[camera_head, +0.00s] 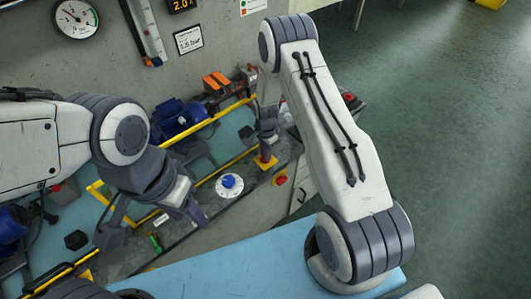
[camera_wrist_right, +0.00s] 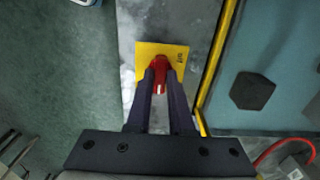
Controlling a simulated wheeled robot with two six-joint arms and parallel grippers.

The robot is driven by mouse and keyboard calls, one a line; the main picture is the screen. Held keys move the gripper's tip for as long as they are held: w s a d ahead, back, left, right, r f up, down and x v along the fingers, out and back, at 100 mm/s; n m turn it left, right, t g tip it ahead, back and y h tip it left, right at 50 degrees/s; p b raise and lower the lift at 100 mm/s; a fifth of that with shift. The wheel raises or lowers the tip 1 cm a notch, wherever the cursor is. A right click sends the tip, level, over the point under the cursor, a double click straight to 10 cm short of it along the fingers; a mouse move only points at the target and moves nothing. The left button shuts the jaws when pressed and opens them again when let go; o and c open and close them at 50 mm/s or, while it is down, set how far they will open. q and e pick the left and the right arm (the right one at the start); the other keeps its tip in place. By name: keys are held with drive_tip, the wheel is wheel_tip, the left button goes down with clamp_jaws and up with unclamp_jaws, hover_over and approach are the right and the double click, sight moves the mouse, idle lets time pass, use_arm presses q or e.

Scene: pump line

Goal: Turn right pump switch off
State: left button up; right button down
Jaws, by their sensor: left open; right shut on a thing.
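The red switch knob (camera_wrist_right: 158,76) sits on a square yellow plate (camera_wrist_right: 146,50) in the right wrist view. In that view my right gripper (camera_wrist_right: 160,78) is shut on the knob, a finger on each side. The knob points roughly along the fingers; its lower part is between them. Small dark lettering is on the plate's right side, too small to read surely. In the head view the yellow plate (camera_head: 265,163) shows under my right gripper (camera_head: 266,150), which hides the knob. My left gripper (camera_head: 152,222) is open and empty over the bench's front left.
A blue dial on a white disc (camera_head: 229,182) lies left of the right gripper. A red button (camera_head: 280,180) is on the bench's front. A green handle (camera_head: 155,243) is near the left gripper. Yellow rails (camera_head: 210,121), blue pumps (camera_head: 178,117) and gauges (camera_head: 76,18) stand behind.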

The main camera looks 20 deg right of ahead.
drive_tip(key=n+b, duration=0.2)
drive_tip(key=n, duration=0.1)
drive_tip(key=shift+f+n, duration=0.1)
drive_tip(key=shift+n, duration=0.2)
drive_tip(key=n+b, duration=0.2)
drive_tip(key=n, duration=0.2)
drive_tip(key=n+b, duration=0.2)
drive_tip(key=n, duration=0.4)
drive_tip(key=shift+n+b, duration=0.4)
drive_tip(key=shift+n, duration=1.7)
drive_tip(key=c, duration=0.8)
unclamp_jaws()
drive_tip(key=shift+r, duration=0.25)
